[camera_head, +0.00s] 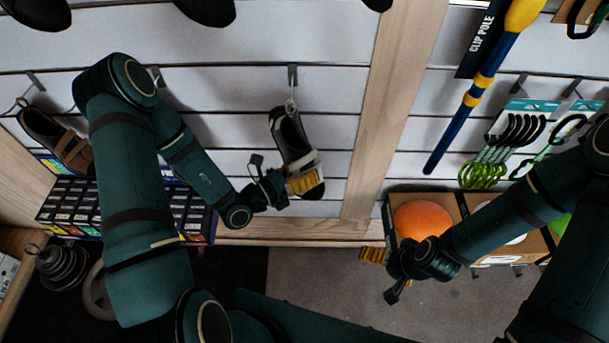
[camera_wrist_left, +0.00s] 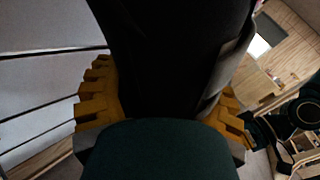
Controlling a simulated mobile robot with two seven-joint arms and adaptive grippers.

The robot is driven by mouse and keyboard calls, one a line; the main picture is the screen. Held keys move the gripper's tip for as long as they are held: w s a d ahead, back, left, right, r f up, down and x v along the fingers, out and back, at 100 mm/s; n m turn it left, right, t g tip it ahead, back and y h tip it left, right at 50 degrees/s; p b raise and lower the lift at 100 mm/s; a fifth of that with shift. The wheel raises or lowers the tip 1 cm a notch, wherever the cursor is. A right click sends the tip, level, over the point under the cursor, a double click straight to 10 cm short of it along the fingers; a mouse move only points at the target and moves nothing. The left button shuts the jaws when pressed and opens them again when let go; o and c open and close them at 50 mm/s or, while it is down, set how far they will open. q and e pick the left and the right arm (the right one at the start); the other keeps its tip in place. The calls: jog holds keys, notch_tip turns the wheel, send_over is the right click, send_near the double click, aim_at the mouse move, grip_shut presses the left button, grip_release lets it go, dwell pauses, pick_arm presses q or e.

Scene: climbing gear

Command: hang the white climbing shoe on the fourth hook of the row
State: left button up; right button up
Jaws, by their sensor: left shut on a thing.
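The climbing shoe (camera_head: 290,136), black with white parts, is upright against the slatted wall, toe down. My left gripper (camera_head: 304,180) is shut on its lower part. In the left wrist view the dark shoe (camera_wrist_left: 170,55) fills the space between the yellow fingers. A small loop at the shoe's top is at the lower end of a metal hook (camera_head: 292,76); I cannot tell whether it is on the hook. Another hook (camera_head: 154,76) shows to the left, partly behind my left arm. My right gripper (camera_head: 374,256) is low by the shelf; its finger opening is unclear.
A brown and black shoe (camera_head: 55,138) hangs at the far left. Stacked boxes (camera_head: 70,208) stand below it. A wooden post (camera_head: 392,110) is right of the held shoe. An orange helmet-like thing (camera_head: 422,218) sits in a cardboard box. Green-slinged carabiners (camera_head: 490,160) hang at right.

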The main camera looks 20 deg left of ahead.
pick_arm(q)
jog(key=shift+w+a, duration=0.2)
jog(key=shift+w, duration=0.5)
jog(key=shift+w+a, duration=0.2)
jog(key=shift+w, duration=0.5)
jog(key=shift+w+a+f+b, duration=0.15)
jog(key=shift+w+f+b, duration=0.25)
jog(key=shift+w+f, duration=0.15)
jog(key=shift+f, duration=0.1)
jog(key=o, duration=1.4)
